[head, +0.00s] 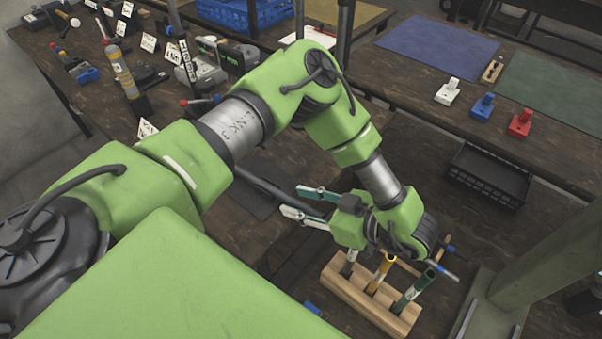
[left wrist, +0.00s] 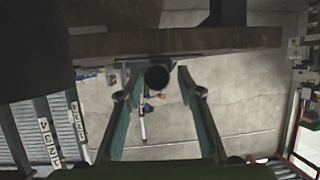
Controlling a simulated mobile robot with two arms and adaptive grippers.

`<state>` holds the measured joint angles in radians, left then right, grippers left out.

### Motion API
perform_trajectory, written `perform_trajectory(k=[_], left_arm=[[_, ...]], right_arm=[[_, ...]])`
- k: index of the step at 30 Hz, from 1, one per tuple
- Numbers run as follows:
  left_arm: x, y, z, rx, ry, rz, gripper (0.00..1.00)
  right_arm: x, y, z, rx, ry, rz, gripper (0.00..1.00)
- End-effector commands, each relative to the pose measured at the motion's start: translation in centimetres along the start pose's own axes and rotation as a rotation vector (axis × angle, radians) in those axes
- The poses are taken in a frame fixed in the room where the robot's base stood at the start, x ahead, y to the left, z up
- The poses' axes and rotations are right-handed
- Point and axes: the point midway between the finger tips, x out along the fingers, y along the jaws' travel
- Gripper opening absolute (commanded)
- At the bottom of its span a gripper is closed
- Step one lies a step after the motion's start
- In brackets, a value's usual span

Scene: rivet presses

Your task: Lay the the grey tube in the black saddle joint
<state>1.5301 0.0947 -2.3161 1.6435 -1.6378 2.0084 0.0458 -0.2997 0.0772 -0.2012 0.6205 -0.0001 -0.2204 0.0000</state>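My left gripper (head: 291,200) is open in the head view, its two fingers pointing left above the dark bench. In the left wrist view its fingers (left wrist: 158,80) stand apart, with a dark round end showing between them; I cannot tell what it belongs to, and neither finger visibly touches it. A grey-white tube (head: 349,262) leans in the wooden rack (head: 345,289) beneath the gripper, beside a yellow tube (head: 383,267) and a dark green tube (head: 413,290). I cannot make out a black saddle joint. My right gripper is not in view.
White (head: 448,92), blue (head: 483,107) and red (head: 520,123) blocks stand on the right bench near a blue mat (head: 437,50) and a green mat (head: 553,94). A black tray (head: 490,176) lies below its edge. Tools and labels crowd the left bench.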

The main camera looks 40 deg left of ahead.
Motion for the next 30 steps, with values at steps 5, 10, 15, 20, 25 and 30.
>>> perform_trajectory(k=[5,10,15,20,25,30], left_arm=[[-0.4,0.0,0.0,0.000,-0.001,0.002,0.34],[-2.7,0.1,0.0,-0.001,-0.001,0.005,0.34],[-6.4,0.1,0.0,-0.002,-0.001,0.006,0.34],[-9.4,0.1,0.0,-0.001,0.000,0.005,0.34],[-11.4,0.1,0.0,-0.002,0.000,0.002,0.34],[-12.0,0.0,0.0,0.001,0.000,0.001,0.34]], right_arm=[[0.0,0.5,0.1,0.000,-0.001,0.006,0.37],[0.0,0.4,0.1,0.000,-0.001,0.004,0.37],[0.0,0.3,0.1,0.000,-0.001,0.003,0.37],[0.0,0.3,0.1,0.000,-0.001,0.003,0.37],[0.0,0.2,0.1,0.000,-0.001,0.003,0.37],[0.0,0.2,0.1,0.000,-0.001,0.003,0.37]])
